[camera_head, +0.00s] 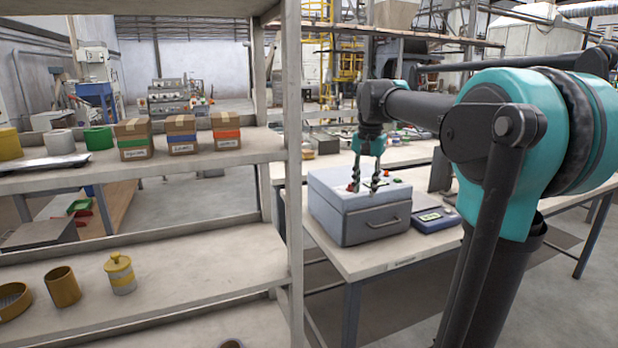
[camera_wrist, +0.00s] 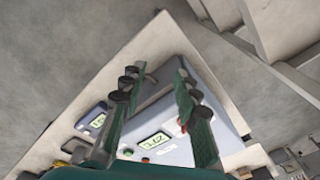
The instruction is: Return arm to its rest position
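My gripper (camera_head: 366,176) hangs from my arm, pointing down in front of or over the grey-blue machine box (camera_head: 374,225) on the table. In the wrist view, its two fingers (camera_wrist: 157,95) stand apart with nothing between them, so it is open and empty. The box has a drawer-like front with a handle, a red button (camera_head: 351,187) and a small green display (camera_wrist: 155,145) on top. I cannot tell whether the fingertips touch the box top.
A scale with a green display (camera_head: 433,217) sits right of the box on the pale table (camera_head: 352,262). At left, a shelf (camera_head: 190,165) holds several taped cartons; its upright (camera_head: 293,130) stands close to the box. Yellow containers (camera_head: 120,274) stand on the lower shelf.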

